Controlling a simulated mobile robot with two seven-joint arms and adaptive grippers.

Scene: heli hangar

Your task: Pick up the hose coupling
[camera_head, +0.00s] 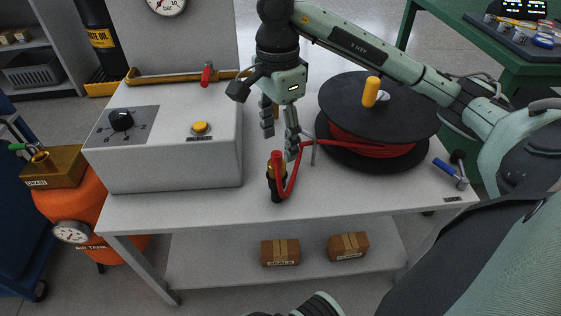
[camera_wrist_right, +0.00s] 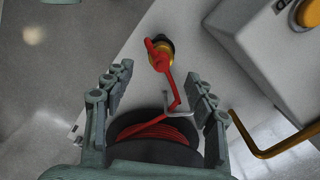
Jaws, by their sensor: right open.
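My right gripper (camera_head: 280,138) is open and empty, pointing down, above and slightly behind the coupling in the head view. In the right wrist view its two fingers (camera_wrist_right: 160,88) are spread wide, with the coupling beyond the tips. My left gripper is not in view.
The bench top (camera_head: 380,204) bears a black hose reel (camera_head: 352,104) with red hose, right of the coupling. A grey control box (camera_head: 180,166) with a knob and yellow button stands left. A blue-handled valve (camera_head: 445,168) sits at the right. Bench is clear in front.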

